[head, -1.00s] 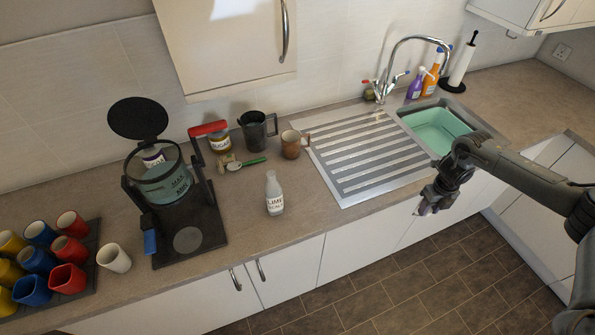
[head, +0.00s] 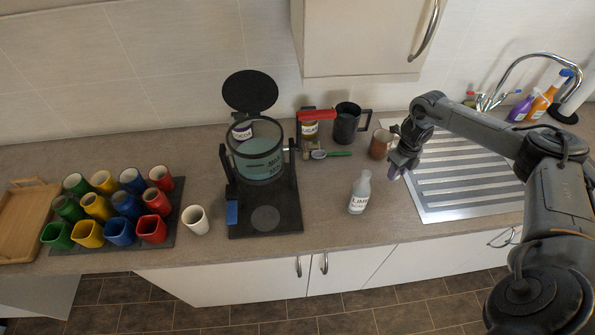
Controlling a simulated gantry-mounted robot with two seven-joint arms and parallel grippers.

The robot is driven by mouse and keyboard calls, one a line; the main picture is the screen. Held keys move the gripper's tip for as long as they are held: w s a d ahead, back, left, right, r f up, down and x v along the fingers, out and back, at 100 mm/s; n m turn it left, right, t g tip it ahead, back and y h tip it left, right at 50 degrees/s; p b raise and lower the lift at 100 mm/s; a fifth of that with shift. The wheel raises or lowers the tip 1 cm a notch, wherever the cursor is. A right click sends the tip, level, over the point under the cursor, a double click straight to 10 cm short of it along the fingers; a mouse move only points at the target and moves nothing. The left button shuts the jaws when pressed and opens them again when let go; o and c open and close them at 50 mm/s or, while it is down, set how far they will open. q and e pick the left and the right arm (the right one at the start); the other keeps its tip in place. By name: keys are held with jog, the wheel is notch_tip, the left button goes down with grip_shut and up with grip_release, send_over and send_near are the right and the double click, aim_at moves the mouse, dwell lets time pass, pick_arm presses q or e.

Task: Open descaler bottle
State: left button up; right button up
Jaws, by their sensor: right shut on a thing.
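The descaler bottle (head: 360,192) is a small pale grey bottle with a white label reading LIME SCALE. It stands upright on the worktop in the head view, between the coffee machine and the sink. I cannot make out a separate cap on its narrow neck. My right gripper (head: 400,165) is just to the right of the bottle's neck, apart from it. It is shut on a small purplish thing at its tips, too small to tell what. My left gripper is not in view.
The black coffee machine (head: 265,218) is to the left, with coloured cups on a dark mat (head: 187,190) beyond. The ribbed drainer (head: 460,180) lies to the right. Worktop before the bottle is clear.

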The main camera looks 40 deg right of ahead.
jog(key=p, duration=0.3)
send_over(338, 186)
jog(key=s+d, duration=0.2)
jog(key=shift+w, duration=0.2)
jog(key=shift+w+a, duration=0.5)
jog(key=shift+a, duration=0.2)
jog(key=f, duration=0.1)
jog(key=f+b, duration=0.2)
jog(key=shift+w+a, duration=0.25)
jog(key=shift+a, duration=0.05)
jog(key=shift+f+b, duration=0.35)
jog(key=shift+b, duration=0.05)
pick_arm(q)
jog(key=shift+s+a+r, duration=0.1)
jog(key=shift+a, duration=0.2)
pick_arm(e)
jog(key=shift+r, duration=0.1)
